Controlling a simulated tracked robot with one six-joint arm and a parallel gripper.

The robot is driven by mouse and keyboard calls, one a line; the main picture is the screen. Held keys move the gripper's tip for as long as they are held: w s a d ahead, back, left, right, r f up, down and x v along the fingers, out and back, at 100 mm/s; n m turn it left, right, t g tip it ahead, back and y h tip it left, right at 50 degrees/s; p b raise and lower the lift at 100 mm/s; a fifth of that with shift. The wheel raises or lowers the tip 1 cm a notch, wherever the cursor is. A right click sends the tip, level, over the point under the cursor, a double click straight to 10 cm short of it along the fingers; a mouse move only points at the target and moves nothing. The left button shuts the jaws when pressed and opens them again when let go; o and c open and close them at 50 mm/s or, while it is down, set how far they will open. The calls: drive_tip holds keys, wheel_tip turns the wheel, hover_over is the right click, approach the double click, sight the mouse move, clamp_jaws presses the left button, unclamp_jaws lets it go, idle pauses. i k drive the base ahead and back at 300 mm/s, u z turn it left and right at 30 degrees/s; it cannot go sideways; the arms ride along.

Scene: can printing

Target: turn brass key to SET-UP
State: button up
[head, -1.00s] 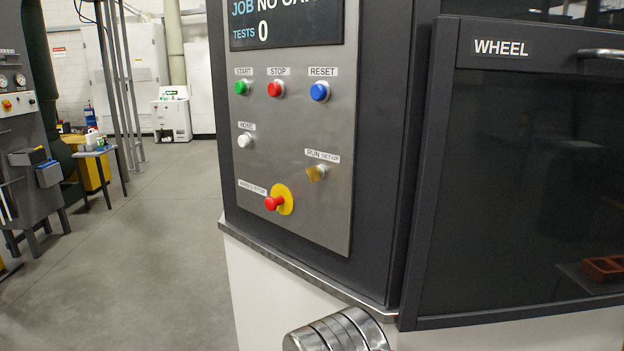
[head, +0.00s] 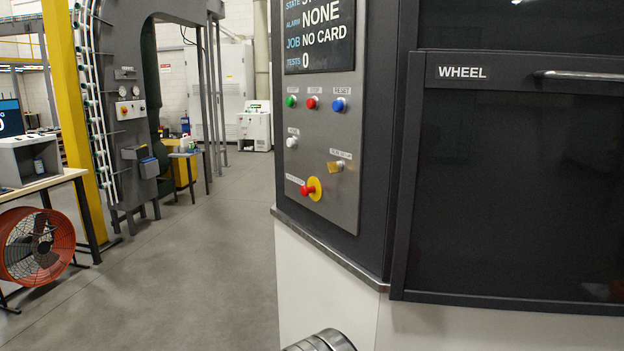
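The brass key (head: 335,167) sits in the switch labelled RUN SET-UP on the grey control panel (head: 345,210), in the head view. Its tab looks turned to one side, but the picture is too small to read which position it points to. A rounded metal part of my arm (head: 322,341) shows at the bottom edge, below the panel and apart from the key. My gripper's fingers are out of view.
Around the key are green (head: 291,101), red (head: 311,103) and blue (head: 338,105) buttons, a white button (head: 291,142) and a red emergency stop (head: 308,190). The WHEEL door (head: 520,190) is shut at right. Open floor (head: 220,270) lies left; an orange fan (head: 38,246) stands far left.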

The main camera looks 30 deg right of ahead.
sight(333, 166)
drive_tip(key=u, duration=0.25)
drive_tip(key=k, duration=0.6)
drive_tip(key=u, duration=0.5)
drive_tip(key=i, duration=2.05)
drive_tip(key=z, duration=0.75)
